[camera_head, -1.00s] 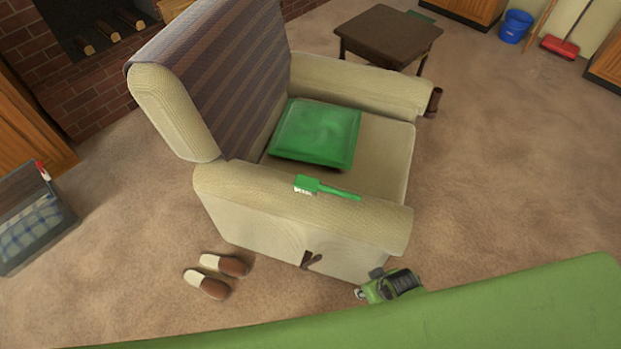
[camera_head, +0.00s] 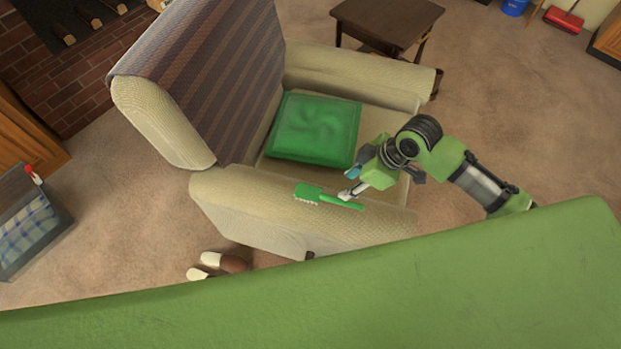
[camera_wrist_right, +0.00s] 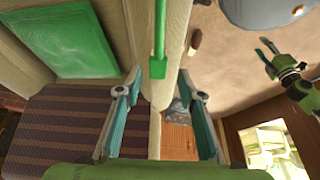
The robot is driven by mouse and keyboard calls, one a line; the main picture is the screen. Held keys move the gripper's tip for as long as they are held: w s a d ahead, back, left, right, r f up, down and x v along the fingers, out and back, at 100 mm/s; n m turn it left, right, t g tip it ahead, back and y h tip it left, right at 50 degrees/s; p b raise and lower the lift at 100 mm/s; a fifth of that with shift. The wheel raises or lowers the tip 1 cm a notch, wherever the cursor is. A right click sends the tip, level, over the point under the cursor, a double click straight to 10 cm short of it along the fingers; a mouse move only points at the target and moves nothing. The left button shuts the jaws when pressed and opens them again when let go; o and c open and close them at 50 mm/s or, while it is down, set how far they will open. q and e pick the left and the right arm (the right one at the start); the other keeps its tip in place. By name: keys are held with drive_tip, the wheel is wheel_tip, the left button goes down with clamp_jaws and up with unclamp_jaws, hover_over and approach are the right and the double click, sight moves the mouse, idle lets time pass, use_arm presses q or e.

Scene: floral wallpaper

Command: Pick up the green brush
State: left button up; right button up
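The green brush (camera_head: 325,197) lies on the near arm of the beige armchair (camera_head: 240,195), its head with white bristles to the left and its handle to the right. My right gripper (camera_head: 349,183) is just above and beside the brush, over the armrest. In the right wrist view, its two fingers (camera_wrist_right: 168,72) are spread, with the brush (camera_wrist_right: 160,30) ahead, roughly between the tips. I cannot tell whether they touch it. My left gripper (camera_wrist_right: 265,52) shows only in the right wrist view, off to the right, with its fingers apart and empty.
A green cushion (camera_head: 313,130) lies on the armchair seat beside the armrest. A dark side table (camera_head: 385,22) stands behind. Slippers (camera_head: 222,262) are on the carpet below. A crate (camera_head: 35,225) stands at the left.

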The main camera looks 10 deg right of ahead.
hover_over(330, 197)
drive_tip(key=s+d, duration=0.1)
drive_tip(key=f, duration=0.6)
drive_tip(key=shift+s+d+f, duration=0.1)
drive_tip(key=shift+d+f, duration=0.1)
drive_tip(key=shift+f, duration=0.3)
drive_tip(key=shift+w+a+f, duration=0.1)
drive_tip(key=shift+w+f, duration=0.1)
drive_tip(key=x, duration=0.4)
drive_tip(key=shift+f, duration=0.5)
use_arm(q)
drive_tip(key=shift+s+d+r, duration=0.1)
drive_tip(key=shift+s+r, duration=0.05)
drive_tip(key=shift+s, duration=1.1)
use_arm(e)
clamp_jaws()
